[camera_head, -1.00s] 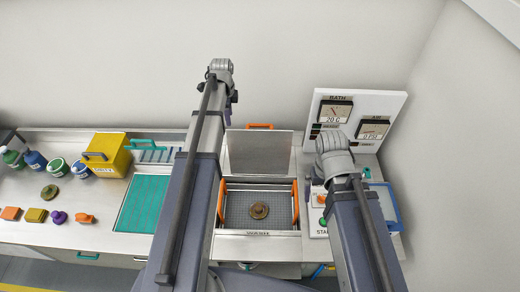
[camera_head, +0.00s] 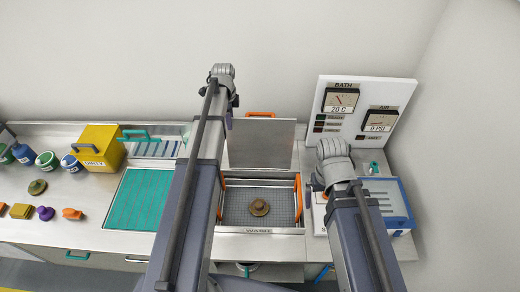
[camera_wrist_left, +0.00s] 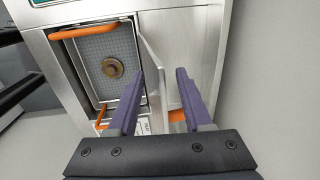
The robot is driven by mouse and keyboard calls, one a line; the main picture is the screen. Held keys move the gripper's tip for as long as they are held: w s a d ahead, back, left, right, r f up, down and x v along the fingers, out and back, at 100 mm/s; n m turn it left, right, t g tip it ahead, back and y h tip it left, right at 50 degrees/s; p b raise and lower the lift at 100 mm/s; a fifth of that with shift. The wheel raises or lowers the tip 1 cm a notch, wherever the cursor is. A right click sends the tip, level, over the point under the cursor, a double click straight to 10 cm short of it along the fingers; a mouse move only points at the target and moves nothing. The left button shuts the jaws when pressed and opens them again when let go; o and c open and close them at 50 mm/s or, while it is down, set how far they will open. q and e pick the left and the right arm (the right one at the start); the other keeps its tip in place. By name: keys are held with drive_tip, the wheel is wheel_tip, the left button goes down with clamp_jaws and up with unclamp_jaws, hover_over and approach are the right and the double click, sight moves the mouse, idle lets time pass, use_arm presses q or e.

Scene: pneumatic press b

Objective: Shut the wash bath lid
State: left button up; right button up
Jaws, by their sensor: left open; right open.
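The wash bath (camera_head: 258,231) is an open steel basin with a mesh basket and orange handles. A brown round part (camera_head: 259,207) sits in it. Its steel lid (camera_head: 262,145) stands raised at the back, with an orange handle (camera_head: 259,114) on its top edge. My left gripper (camera_wrist_left: 160,72) is open, and in the left wrist view the lid's edge (camera_wrist_left: 153,62) shows in the gap between its fingers. I cannot tell whether they touch. In the head view the left arm hides most of that gripper. My right gripper (camera_head: 317,184) is open beside the bath, partly hidden by its arm.
The gauge board (camera_head: 363,108) stands at the back right, with a blue-edged tray (camera_head: 402,222) in front.

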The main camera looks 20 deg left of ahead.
use_arm(q)
drive_tip(key=shift+f, duration=0.55)
use_arm(e)
drive_tip(key=shift+f, duration=0.55)
use_arm(q)
drive_tip(key=s, duration=0.2)
drive_tip(key=s+d, duration=0.1)
drive_tip(key=s, duration=0.1)
drive_tip(key=shift+r, duration=0.1)
use_arm(e)
drive_tip(key=shift+r, duration=0.15)
use_arm(q)
drive_tip(key=shift+s, duration=0.1)
drive_tip(key=shift+s+d+f+b, duration=0.1)
drive_tip(key=shift+s+d, duration=0.1)
drive_tip(key=shift+s, duration=0.45)
drive_tip(key=shift+s+d+f+b, duration=0.1)
drive_tip(key=shift+s+d, duration=0.05)
drive_tip(key=shift+s, duration=0.5)
drive_tip(key=shift+s+d+b, duration=0.1)
drive_tip(key=shift+s+d, duration=0.1)
drive_tip(key=shift+s, duration=0.45)
use_arm(e)
drive_tip(key=shift+f, duration=0.25)
